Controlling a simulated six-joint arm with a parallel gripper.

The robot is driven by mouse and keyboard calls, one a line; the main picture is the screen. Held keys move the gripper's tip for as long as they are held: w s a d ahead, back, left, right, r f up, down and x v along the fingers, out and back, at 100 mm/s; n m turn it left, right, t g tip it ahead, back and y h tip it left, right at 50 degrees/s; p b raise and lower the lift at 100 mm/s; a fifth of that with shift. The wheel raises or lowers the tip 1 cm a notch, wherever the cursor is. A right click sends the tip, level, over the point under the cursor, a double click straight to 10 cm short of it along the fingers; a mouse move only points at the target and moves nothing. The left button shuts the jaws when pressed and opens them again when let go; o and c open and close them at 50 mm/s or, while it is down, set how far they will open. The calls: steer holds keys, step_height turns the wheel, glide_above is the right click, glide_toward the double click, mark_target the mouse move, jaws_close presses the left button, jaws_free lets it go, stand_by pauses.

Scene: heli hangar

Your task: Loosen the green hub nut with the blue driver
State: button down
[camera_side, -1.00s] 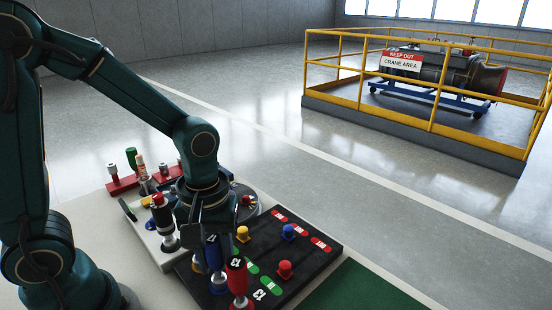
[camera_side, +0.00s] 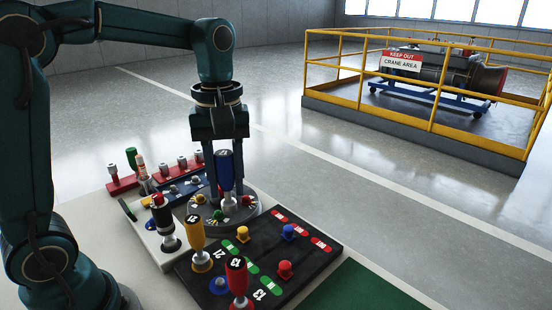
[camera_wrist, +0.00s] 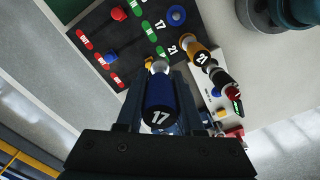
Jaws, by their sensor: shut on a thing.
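My gripper (camera_side: 222,158) is shut on the blue driver (camera_side: 225,170) and holds it upright with its metal end down. In the wrist view the blue driver (camera_wrist: 160,105), marked 17, sits between the fingers. In the side view the driver's lower end overlaps the round grey hub (camera_side: 200,215). The green hub nut (camera_side: 229,213) shows just below that end. I cannot tell whether the two touch. A red nut (camera_side: 246,200) shows on the hub's right. The hub is not clear in the wrist view.
A black board (camera_side: 318,249) holds a yellow driver (camera_side: 196,235), a red driver (camera_side: 237,275), coloured caps and an empty blue ring (camera_side: 219,285). A blue rail (camera_side: 170,187) and a red rail (camera_side: 122,185) lie behind.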

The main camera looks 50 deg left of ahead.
steer(key=shift+w+a+f+n, duration=0.6)
steer(key=shift+a+f, duration=0.65)
steer(key=shift+a, duration=0.45)
steer(key=shift+w+a+f+n, duration=0.45)
steer(key=shift+a+f+n, duration=0.2)
steer(key=shift+a+f, duration=0.8)
steer(key=shift+w+a+f+n, duration=0.6)
steer(key=shift+a+f, duration=0.4)
steer(key=shift+a, duration=0.95)
steer(key=shift+f, duration=1.05)
steer(key=c, duration=1.2)
jaws_free()
jaws_close()
